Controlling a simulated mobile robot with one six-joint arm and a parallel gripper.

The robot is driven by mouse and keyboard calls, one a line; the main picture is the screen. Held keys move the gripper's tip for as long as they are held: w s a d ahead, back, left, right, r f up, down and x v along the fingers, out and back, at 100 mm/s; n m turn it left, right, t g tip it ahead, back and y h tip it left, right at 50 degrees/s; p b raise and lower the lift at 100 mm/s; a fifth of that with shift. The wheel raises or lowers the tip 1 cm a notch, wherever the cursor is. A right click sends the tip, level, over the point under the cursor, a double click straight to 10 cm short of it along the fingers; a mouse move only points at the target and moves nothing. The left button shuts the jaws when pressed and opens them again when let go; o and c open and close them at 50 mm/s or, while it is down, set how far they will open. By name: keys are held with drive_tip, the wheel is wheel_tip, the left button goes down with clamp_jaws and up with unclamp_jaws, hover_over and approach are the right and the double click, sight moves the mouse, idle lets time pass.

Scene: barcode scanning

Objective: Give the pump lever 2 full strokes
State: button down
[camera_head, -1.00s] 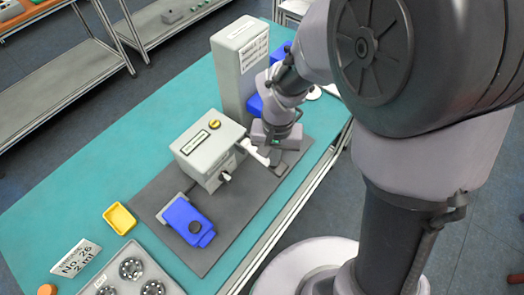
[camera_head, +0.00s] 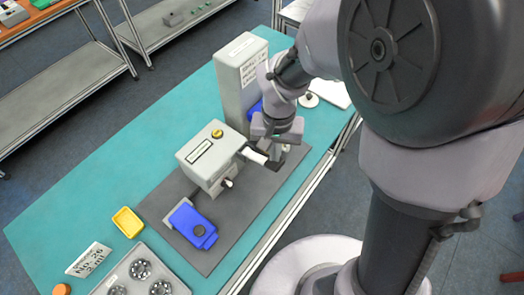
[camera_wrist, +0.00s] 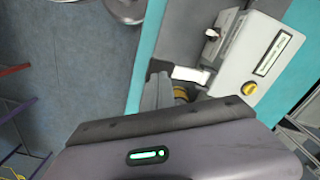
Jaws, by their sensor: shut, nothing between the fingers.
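The pump is a grey box (camera_head: 208,160) with a yellow button on top, standing on a dark mat. Its pale lever (camera_head: 254,156) sticks out from the right side; it also shows in the wrist view (camera_wrist: 191,75). My gripper (camera_head: 275,161) is shut and empty at the outer end of the lever. I cannot tell whether the fingers touch the lever, as their tips are partly hidden. In the wrist view my gripper's own body covers the lower part.
A blue device (camera_head: 192,223) lies on the mat (camera_head: 228,230) in front of the pump. A tall grey unit (camera_head: 238,85) stands behind it. A yellow tray (camera_head: 127,222), a number card (camera_head: 89,260) and a plate with round fittings (camera_head: 133,278) are at the lower left.

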drive_tip(key=shift+f, duration=0.15)
wheel_tip(320, 180, up, 4)
drive_tip(key=p, duration=0.3)
drive_tip(key=shift+r, duration=0.2)
drive_tip(key=shift+f, duration=0.1)
drive_tip(key=shift+f, duration=0.1)
